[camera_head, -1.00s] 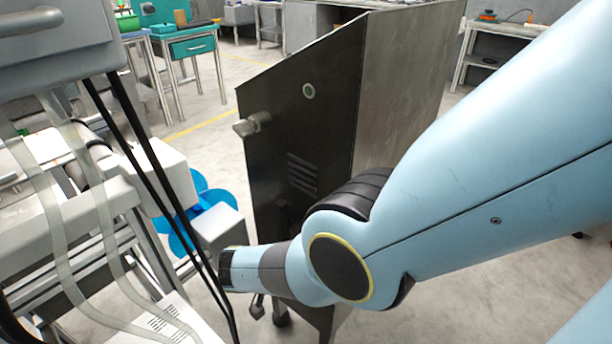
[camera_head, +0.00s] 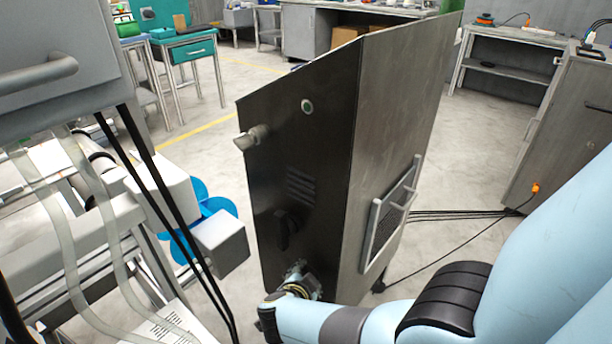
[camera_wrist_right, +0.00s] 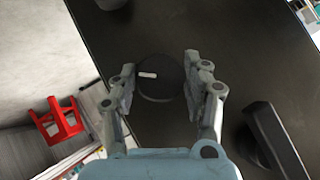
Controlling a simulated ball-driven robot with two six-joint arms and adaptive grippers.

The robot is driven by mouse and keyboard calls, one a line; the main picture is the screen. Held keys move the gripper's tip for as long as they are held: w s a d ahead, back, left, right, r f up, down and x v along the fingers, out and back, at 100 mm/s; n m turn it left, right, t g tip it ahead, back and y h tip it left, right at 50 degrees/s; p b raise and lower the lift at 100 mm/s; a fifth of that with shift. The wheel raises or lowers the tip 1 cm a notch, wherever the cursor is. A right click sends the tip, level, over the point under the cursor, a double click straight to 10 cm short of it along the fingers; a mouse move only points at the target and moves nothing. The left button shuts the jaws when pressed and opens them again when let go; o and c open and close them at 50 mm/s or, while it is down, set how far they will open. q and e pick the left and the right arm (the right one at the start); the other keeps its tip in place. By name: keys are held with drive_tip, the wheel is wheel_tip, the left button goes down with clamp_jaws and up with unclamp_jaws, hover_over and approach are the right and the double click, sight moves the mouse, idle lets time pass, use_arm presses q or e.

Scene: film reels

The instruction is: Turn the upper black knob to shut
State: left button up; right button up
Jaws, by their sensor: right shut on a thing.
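The tall dark metal cabinet (camera_head: 325,150) stands mid-picture in the head view. On its front are a black handle-like part (camera_head: 285,228) and my right gripper (camera_head: 297,278) below it, partly hidden by my wrist. In the right wrist view a round black knob (camera_wrist_right: 160,80) with a short white mark sits between the fingers of my right gripper (camera_wrist_right: 160,77), which is shut on it. A second, longer black handle (camera_wrist_right: 274,138) shows to the right, apart from the fingers. I cannot tell for sure whether the held knob is the upper one. My left gripper is not in view.
A grey knob-like fitting (camera_head: 250,138) sticks out from the cabinet's left edge, and a round green-centred button (camera_head: 307,107) sits above the vents. Machinery with hoses and a blue wheel (camera_head: 205,210) stands close at left. Cables cross the floor at right.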

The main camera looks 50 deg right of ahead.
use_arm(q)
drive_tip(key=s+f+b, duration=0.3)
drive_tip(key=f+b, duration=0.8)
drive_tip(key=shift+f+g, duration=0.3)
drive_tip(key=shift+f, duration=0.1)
use_arm(e)
drive_tip(key=shift+s+f+m+t+h, duration=0.15)
drive_tip(key=shift+m+t+h, duration=0.25)
drive_tip(key=shift+m+t, duration=1.05)
drive_tip(key=shift+s+f+m+t+h, duration=0.1)
drive_tip(key=shift+m+t+h, duration=0.55)
drive_tip(key=shift+t, duration=1.3)
drive_tip(key=shift+y, duration=0.25)
drive_tip(key=o, duration=1.2)
drive_tip(key=shift+c, duration=0.2)
wheel_tip(320, 180, up, 10)
drive_tip(key=shift+w+r, duration=0.1)
drive_tip(key=shift+w+d, duration=0.1)
drive_tip(key=shift+w, duration=0.1)
drive_tip(key=shift+s, duration=0.1)
